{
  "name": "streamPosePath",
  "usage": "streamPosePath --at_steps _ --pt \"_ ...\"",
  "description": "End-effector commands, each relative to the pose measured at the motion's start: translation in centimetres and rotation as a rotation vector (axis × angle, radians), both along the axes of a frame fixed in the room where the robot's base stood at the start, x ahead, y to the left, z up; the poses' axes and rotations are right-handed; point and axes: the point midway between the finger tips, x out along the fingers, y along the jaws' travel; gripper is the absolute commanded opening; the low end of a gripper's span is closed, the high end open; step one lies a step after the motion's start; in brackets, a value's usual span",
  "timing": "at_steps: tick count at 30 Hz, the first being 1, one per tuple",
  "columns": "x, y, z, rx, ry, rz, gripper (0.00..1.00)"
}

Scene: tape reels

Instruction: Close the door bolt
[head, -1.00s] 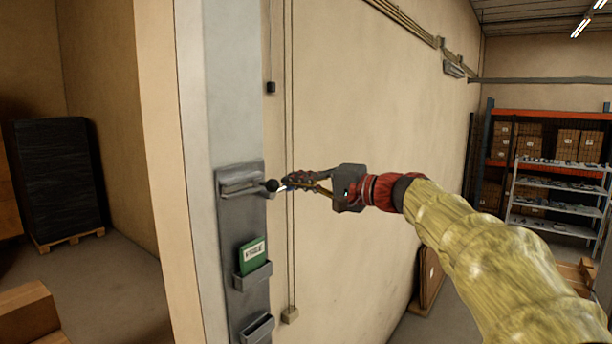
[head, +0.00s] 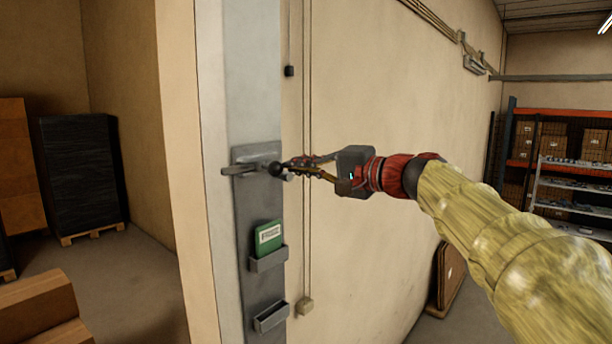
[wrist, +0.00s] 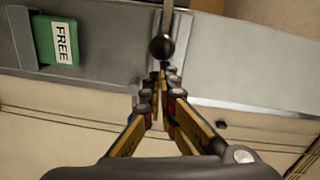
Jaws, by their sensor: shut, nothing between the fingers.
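The door bolt (head: 236,170) is a grey metal bar on a grey plate fixed to the narrow metal-faced wall end. Its bar sticks out past the plate's left edge. Its round black knob (head: 275,169) sits toward the plate's right side and shows at top centre in the wrist view (wrist: 162,46). My gripper (head: 289,167) is level with the knob, on its right, with its fingers shut and nothing between them. In the wrist view the fingertips (wrist: 162,73) meet right at the knob, touching or very nearly touching it.
A green FREE card (head: 268,237) stands in a holder below the bolt, with an empty holder (head: 271,317) lower down. A dark wrapped pallet load (head: 80,175) and cardboard boxes (head: 40,308) are at left. Shelving (head: 570,185) stands far right.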

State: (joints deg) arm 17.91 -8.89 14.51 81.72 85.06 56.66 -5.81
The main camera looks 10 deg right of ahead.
Motion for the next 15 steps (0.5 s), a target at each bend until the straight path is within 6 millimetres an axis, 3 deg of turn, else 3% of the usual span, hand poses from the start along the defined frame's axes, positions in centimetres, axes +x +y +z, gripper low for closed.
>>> streamPosePath --at_steps 15 --pt "-0.53 -0.18 0.13 0.0 0.0 0.0 0.0"
